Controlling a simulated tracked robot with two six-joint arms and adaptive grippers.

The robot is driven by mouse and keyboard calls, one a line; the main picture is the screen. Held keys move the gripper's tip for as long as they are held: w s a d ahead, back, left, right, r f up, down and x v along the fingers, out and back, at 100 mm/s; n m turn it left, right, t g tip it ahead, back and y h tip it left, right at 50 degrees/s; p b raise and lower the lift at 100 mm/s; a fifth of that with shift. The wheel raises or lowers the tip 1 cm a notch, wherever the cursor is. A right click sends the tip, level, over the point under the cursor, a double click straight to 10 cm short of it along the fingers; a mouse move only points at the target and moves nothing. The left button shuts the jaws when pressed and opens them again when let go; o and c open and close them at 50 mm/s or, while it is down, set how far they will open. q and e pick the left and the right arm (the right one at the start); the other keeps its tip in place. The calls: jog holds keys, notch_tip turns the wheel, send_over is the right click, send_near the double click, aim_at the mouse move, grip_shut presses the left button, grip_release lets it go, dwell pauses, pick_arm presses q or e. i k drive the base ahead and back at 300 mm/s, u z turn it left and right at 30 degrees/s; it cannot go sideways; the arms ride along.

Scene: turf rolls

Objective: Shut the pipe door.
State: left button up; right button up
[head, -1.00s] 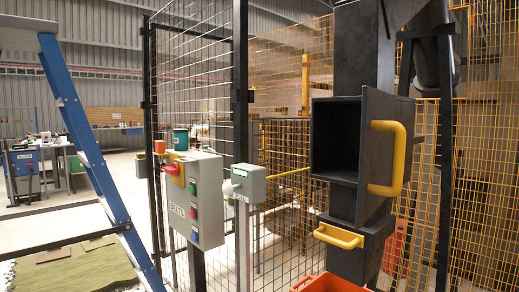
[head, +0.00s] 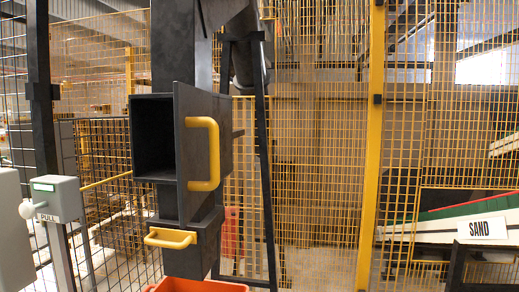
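The pipe door (head: 222,140) is a dark panel with a yellow loop handle (head: 204,154) in the head view. It stands open at the right side of a square opening (head: 154,137) in the dark vertical pipe (head: 181,50). The inside of the opening looks dark and empty. A second, smaller yellow handle (head: 170,238) sits lower on the pipe, below the opening. Neither of my grippers shows in the head view.
An orange bin (head: 195,285) stands under the pipe. A grey box marked PULL (head: 56,199) with a pale knob is at the left. Yellow mesh fencing with a yellow post (head: 372,150) stands behind. A SAND sign (head: 487,228) is at the right.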

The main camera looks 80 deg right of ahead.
aim_at(197, 134)
jog(key=u, duration=0.5)
jog(key=i, duration=0.15)
jog(key=z, duration=1.65)
jog(key=i, duration=0.2)
jog(key=z, duration=1.25)
jog(key=k, duration=1)
jog(key=z, duration=0.65)
jog(key=i, duration=1.25)
jog(key=u, duration=1.05)
